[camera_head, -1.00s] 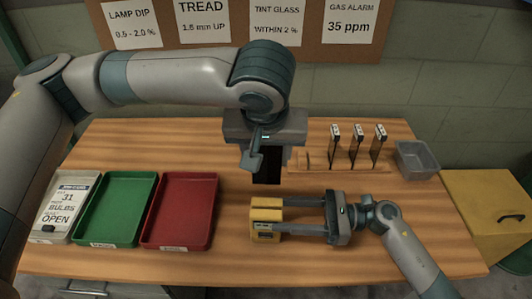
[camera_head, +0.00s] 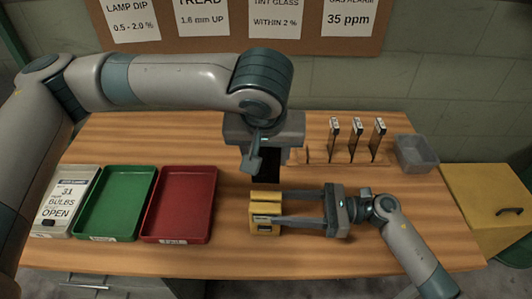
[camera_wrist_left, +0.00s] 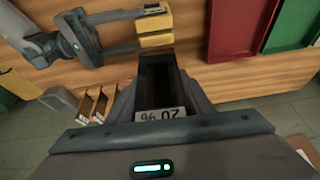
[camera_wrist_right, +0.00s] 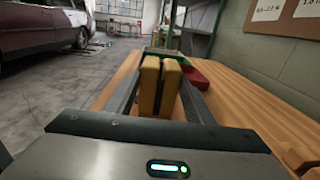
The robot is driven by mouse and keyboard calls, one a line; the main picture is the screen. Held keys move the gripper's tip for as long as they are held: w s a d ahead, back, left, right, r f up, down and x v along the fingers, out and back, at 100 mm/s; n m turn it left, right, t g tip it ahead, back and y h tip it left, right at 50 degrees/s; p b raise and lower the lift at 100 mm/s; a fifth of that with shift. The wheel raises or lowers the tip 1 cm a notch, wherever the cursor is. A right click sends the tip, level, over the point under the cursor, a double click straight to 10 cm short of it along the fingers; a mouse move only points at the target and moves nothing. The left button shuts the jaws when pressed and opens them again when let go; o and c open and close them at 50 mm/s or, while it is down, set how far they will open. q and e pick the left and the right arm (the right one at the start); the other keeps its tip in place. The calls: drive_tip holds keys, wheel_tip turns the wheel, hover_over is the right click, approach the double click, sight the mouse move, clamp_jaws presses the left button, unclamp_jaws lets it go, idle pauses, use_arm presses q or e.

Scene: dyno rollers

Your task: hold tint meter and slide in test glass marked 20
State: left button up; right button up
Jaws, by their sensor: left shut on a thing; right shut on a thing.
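The yellow tint meter (camera_head: 265,222) is held between the fingers of my right gripper (camera_head: 268,209), just above or on the table; its height is unclear. In the right wrist view the meter (camera_wrist_right: 149,88) shows two yellow halves with a dark slot between them. My left gripper (camera_wrist_left: 158,95) is shut on the dark test glass (camera_wrist_left: 156,78), whose white label reads 20 in the left wrist view. In the head view the glass (camera_head: 264,166) hangs below the left gripper, behind the meter and apart from it.
A wooden rack (camera_head: 346,157) holds several other dark glasses at the back right, beside a grey bin (camera_head: 415,154). A red tray (camera_head: 181,203), a green tray (camera_head: 117,202) and a sign box (camera_head: 64,201) stand at left. A yellow cabinet (camera_head: 485,195) is at right.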

use_arm(q)
drive_tip(key=shift+f, duration=0.15)
hover_over(266, 192)
drive_tip(key=s, duration=0.1)
drive_tip(key=shift+f, duration=2.5)
drive_tip(key=shift+f, duration=2.4)
drive_tip(key=shift+f, duration=0.2)
